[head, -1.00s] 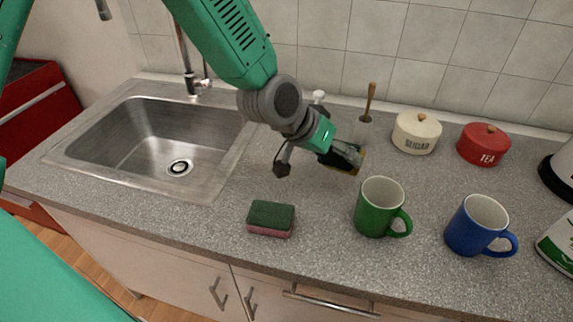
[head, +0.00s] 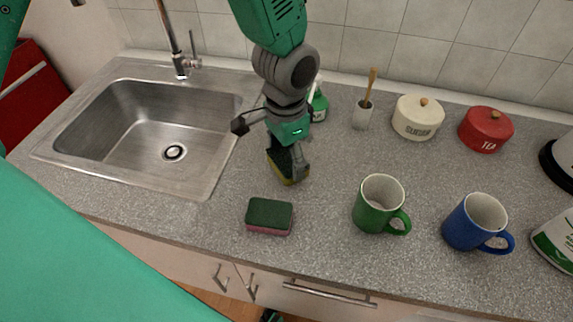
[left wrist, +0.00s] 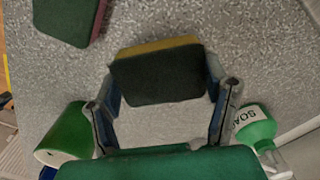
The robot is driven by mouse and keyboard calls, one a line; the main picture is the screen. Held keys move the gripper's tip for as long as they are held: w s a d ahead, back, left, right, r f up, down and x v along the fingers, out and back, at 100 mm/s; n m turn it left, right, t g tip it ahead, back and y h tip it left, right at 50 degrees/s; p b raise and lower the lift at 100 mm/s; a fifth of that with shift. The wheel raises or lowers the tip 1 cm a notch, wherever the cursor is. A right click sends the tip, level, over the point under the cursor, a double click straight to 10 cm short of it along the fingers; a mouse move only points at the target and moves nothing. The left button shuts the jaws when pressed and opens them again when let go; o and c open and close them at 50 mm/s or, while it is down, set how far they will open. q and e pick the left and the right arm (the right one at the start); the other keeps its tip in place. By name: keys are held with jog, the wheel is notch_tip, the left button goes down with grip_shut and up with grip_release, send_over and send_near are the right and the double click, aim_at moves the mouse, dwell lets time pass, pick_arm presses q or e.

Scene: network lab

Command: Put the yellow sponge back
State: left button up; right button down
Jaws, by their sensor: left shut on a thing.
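My left gripper (head: 287,165) is shut on the yellow sponge (head: 291,178), which has a dark green scouring side. In the head view it holds the sponge above or at the counter, right of the sink; whether it touches the counter I cannot tell. In the left wrist view the sponge (left wrist: 160,75) sits between the two fingers, its dark side facing the camera and a yellow edge showing. A second sponge, pink with a dark green top (head: 269,215), lies on the counter just in front of the gripper. My right gripper is not in view.
The steel sink (head: 205,181) is at the left. A green mug (head: 371,208) and a blue mug (head: 465,228) stand to the right. A soap bottle (head: 319,105), brush holder (head: 362,116), sugar pot (head: 416,122) and red tea pot (head: 484,134) stand along the back.

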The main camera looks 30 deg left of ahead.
aim_at(284, 158)
pick_arm(q)
jog(key=f, duration=0.2)
jog(key=shift+s+f, duration=0.2)
jog(key=shift+f, duration=0.15)
jog(key=shift+a+f, duration=0.1)
jog(key=shift+f, duration=0.35)
jog(key=o, duration=1)
jog(key=shift+w, duration=0.1)
notch_tip(284, 158, up, 12)
jog(key=shift+r, duration=0.1)
